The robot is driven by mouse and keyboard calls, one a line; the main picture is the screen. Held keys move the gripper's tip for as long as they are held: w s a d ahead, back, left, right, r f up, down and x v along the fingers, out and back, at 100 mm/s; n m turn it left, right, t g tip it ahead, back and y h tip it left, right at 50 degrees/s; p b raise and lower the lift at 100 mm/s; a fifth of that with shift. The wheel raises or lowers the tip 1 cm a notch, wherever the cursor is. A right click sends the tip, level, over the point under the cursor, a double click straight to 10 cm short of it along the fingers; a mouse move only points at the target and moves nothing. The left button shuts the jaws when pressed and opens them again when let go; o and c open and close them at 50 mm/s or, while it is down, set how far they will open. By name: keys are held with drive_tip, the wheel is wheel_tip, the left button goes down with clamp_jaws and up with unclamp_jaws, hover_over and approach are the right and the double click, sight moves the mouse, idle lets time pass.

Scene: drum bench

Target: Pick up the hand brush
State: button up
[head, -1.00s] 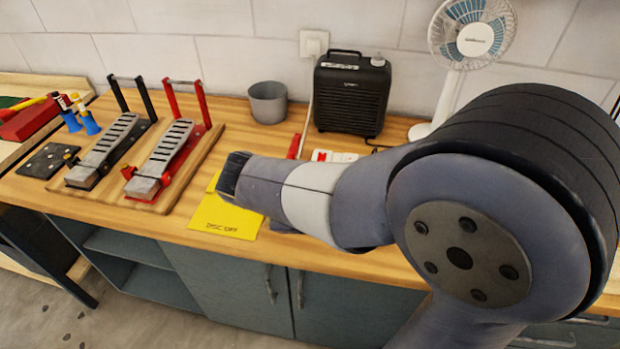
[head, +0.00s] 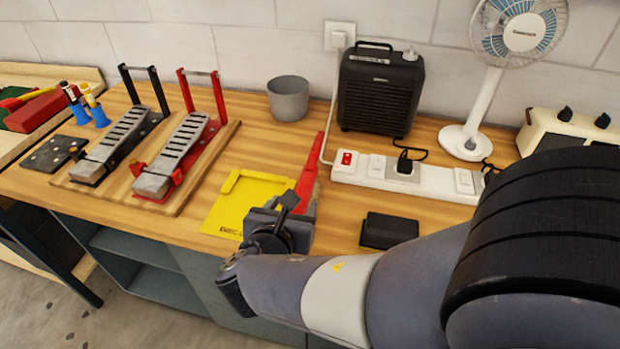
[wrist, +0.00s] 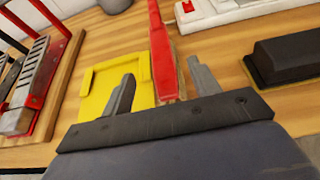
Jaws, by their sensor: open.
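The hand brush, with a long red handle (head: 309,170), lies on the wooden bench right of the yellow tray (head: 222,212). In the head view its near end is hidden behind my gripper (head: 290,204). In the wrist view the red brush (wrist: 165,50) points away from me, with a tan strip along its side. My gripper (wrist: 163,86) is open and empty. Its left finger overlaps the yellow tray in the picture and its right finger shows right of the brush. The brush's near end appears between them; whether they touch it I cannot tell.
A white power strip (head: 430,178) and black heater (head: 380,95) stand behind. A black block (head: 388,230) lies to the right. A grey cup (head: 288,98), pedal boards (head: 185,155) and a fan (head: 470,143) stand around. Bare bench lies between brush and block.

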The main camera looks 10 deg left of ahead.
sight(303, 189)
drive_tip(key=x, duration=0.7)
drive_tip(key=shift+w+f, duration=0.1)
drive_tip(key=shift+f, duration=0.05)
drive_tip(key=c, duration=1.2)
